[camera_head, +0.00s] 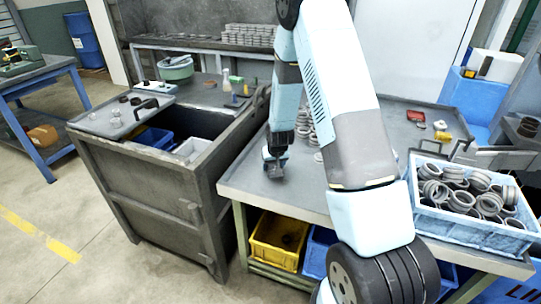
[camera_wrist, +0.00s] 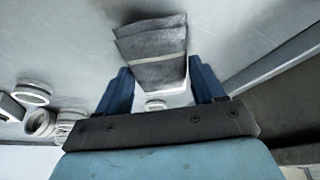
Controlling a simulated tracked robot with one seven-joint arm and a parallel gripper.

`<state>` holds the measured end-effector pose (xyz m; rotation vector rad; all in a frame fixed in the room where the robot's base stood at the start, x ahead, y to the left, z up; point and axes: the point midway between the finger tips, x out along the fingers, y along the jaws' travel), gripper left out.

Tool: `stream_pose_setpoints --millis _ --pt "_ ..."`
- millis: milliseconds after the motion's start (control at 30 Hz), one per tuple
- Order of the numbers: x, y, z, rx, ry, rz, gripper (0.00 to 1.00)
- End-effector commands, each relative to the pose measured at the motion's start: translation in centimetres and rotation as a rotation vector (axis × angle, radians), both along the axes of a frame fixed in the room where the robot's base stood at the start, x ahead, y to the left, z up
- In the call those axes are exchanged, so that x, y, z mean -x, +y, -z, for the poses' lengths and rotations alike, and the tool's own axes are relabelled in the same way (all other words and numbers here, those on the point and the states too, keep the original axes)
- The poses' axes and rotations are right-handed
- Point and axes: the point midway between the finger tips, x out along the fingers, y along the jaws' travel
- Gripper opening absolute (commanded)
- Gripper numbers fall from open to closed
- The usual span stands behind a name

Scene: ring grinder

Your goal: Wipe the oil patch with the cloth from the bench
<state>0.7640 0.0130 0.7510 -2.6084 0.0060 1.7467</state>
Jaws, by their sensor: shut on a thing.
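My gripper (camera_head: 274,158) is low over the left part of the grey bench top (camera_head: 245,185) in the head view, pointing down. In the wrist view its two blue fingers (camera_wrist: 162,78) stand on either side of a folded grey cloth (camera_wrist: 152,45) with a pale band, and are shut on it. The cloth sticks out beyond the fingertips over the bench surface. I cannot tell whether it touches the bench. In the head view the cloth is too small and dark to separate from the gripper. I cannot make out an oil patch in either view.
A blue crate of metal rings (camera_head: 466,235) stands at the bench's right end. Stacked rings (camera_head: 303,125) stand close behind my gripper and show at left in the wrist view (camera_wrist: 38,122). A grey open-topped cabinet (camera_head: 150,190) stands left of the bench.

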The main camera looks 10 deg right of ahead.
Motion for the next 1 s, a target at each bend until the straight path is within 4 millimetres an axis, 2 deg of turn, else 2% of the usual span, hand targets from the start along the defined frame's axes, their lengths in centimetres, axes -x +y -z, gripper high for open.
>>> stream_pose_setpoints --millis 600,1000 --pt "0.0 -0.7 -5.5 0.001 -0.001 0.009 0.35" --pt "0.0 -0.6 -6.2 0.001 0.0 0.009 0.35"
